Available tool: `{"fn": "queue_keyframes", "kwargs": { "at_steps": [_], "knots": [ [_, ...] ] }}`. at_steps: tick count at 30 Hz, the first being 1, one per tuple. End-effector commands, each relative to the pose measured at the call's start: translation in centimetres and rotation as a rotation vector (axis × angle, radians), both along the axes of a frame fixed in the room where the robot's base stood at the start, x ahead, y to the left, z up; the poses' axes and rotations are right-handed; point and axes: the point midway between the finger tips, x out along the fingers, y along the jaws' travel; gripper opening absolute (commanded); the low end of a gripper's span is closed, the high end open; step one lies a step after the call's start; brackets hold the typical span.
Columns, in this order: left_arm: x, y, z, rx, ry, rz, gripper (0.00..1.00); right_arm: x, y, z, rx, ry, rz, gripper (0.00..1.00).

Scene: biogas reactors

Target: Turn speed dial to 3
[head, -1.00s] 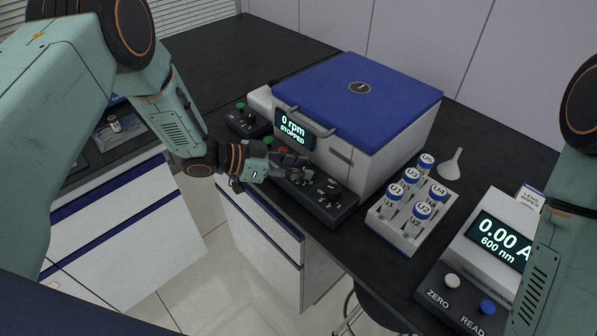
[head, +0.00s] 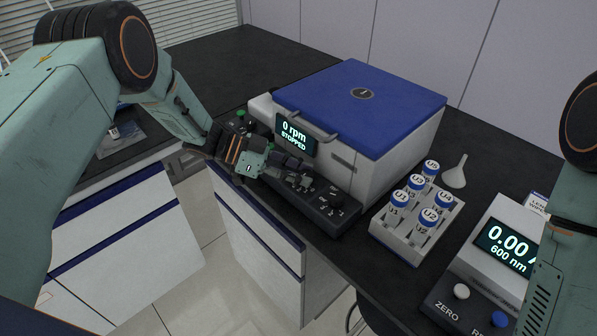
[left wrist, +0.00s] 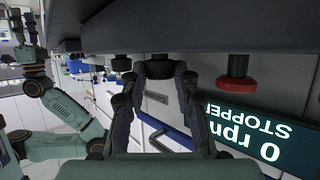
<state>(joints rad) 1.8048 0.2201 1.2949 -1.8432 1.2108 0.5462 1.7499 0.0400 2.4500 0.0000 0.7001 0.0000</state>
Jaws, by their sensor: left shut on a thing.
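The centrifuge (head: 350,95) has a blue lid and a display (head: 294,134) reading 0 rpm, STOPPED. Its dark control panel (head: 322,214) runs along the front. My left gripper (head: 303,182) reaches over the panel from the left. In the left wrist view its fingers (left wrist: 160,85) are shut around a dark round dial (left wrist: 158,68) on the panel. The dial's pointer and scale are hidden, so its setting does not show. Another dark knob (head: 336,201) stands clear at the panel's right end. My right gripper (left wrist: 24,45) seems to show small in the left wrist view.
A red button (left wrist: 236,86) is close beside my left fingers. A rack (head: 399,239) of blue-capped tubes stands right of the centrifuge. A white funnel (head: 455,174) and a photometer (head: 506,245) are further right. The aisle floor (head: 190,275) is free.

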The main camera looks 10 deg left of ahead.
Motion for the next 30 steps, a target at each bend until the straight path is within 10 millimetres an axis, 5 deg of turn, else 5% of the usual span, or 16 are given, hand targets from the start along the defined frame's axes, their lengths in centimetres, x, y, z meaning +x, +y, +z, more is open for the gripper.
{"fn": "queue_keyframes", "kwargs": {
  "at_steps": [3, 4, 12, 23, 30],
  "knots": [
    [0.4, -0.1, 0.6, -0.007, -0.010, 0.003, 0.00, 0.0, 0.0, 0.0, 0.000, 0.000, 0.000, 0.40],
    [0.4, -0.1, 0.6, -0.007, -0.010, 0.003, 0.31, 0.0, 0.0, 0.0, 0.000, 0.000, 0.000, 0.40],
    [0.2, -0.1, 0.3, -0.004, -0.005, 0.003, 0.53, 0.0, 0.0, 0.0, 0.000, 0.000, 0.000, 0.40],
    [0.1, 0.4, 0.3, -0.002, -0.003, 0.003, 0.53, 0.0, 0.0, 0.0, 0.000, 0.000, 0.000, 0.40],
    [-0.4, 4.1, 1.9, -0.004, -0.005, 0.007, 0.53, 0.0, 0.0, 0.0, 0.000, 0.000, 0.000, 0.40]
  ]
}}
